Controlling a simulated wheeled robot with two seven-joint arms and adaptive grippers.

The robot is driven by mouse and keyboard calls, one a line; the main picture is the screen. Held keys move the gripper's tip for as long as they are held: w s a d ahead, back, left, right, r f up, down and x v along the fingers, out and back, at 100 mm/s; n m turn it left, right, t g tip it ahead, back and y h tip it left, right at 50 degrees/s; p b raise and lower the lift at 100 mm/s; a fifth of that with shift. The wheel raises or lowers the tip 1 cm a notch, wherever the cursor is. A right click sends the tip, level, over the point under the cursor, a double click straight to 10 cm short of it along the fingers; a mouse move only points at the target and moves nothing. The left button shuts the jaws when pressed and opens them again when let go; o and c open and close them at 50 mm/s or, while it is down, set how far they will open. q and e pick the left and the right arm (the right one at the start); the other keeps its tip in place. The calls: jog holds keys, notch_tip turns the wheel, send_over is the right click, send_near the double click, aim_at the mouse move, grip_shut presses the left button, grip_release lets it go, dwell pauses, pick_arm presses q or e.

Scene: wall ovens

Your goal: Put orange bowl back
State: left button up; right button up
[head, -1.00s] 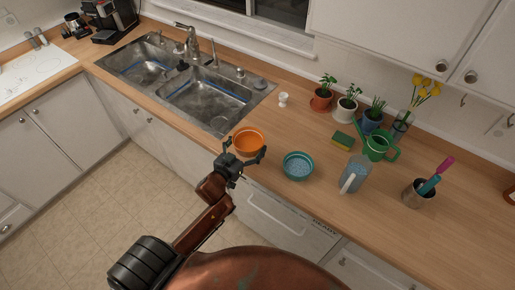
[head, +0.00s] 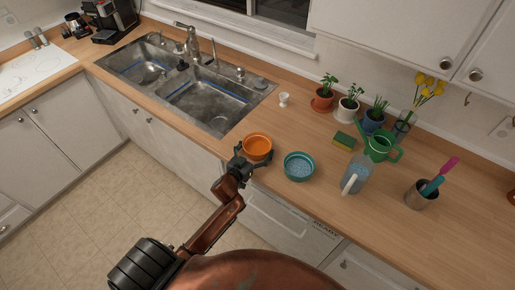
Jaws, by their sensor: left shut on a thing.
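The orange bowl (head: 257,147) is upright at the front part of the wooden counter, right of the sink's front corner. My left gripper (head: 253,156) is at the bowl's near side and shut on it. The fingers cover part of the bowl's near wall, and I cannot tell whether its base touches the counter. My right gripper does not show.
A teal bowl (head: 299,166) stands close to the right of the orange bowl. A pitcher (head: 356,174), green watering can (head: 379,147), sponge (head: 343,140) and small white cup (head: 284,99) stand further right and back. The double sink (head: 205,100) is left. Counter behind the bowl is clear.

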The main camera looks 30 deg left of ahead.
pick_arm(q)
jog(key=shift+f, duration=0.1)
jog(key=o, duration=1.2)
jog(key=shift+r, duration=0.2)
jog(key=s, duration=0.4)
jog(key=s+r, duration=0.1)
jog(key=s, duration=0.7)
jog(key=shift+d+r, duration=0.25)
jog(key=shift+r, duration=0.1)
jog(key=shift+w, duration=0.1)
